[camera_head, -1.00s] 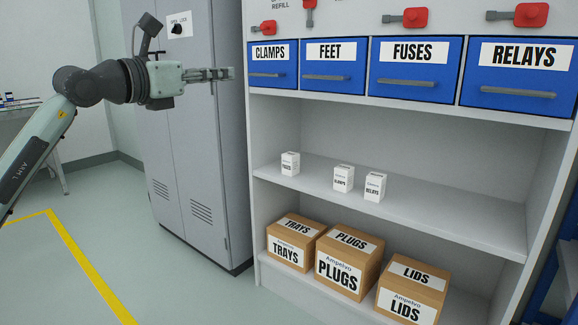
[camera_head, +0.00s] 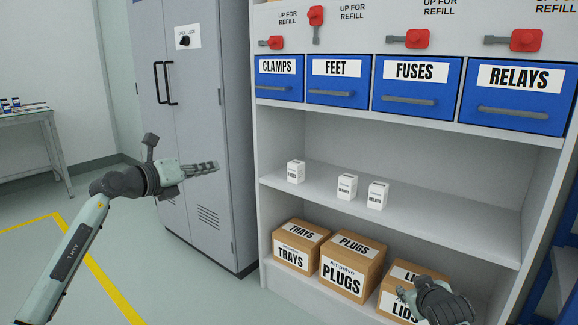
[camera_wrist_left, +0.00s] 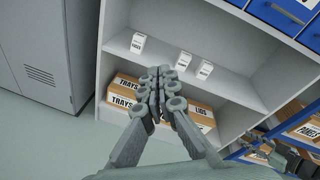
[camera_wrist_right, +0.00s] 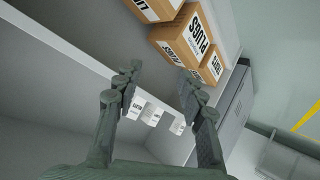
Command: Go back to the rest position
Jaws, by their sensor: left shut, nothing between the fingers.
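My left gripper (camera_head: 205,168) is in front of the grey cabinet at the left of the head view. Its fingers are together and empty; they also show shut in the left wrist view (camera_wrist_left: 160,75). My right gripper (camera_head: 425,290) has come in at the bottom right of the head view, covering part of the LIDS carton (camera_head: 403,272). In the right wrist view (camera_wrist_right: 158,78) its fingers are apart with nothing between them, and the cartons and small white boxes show beyond, tilted in the picture.
The grey cabinet (camera_head: 215,130) has two black handles. The shelf unit (camera_head: 450,200) holds three small white boxes on its middle shelf and cartons TRAYS (camera_head: 292,256) and PLUGS (camera_head: 342,281) at the bottom. Blue drawers (camera_head: 416,101) sit above. The floor at left is free, with a yellow line.

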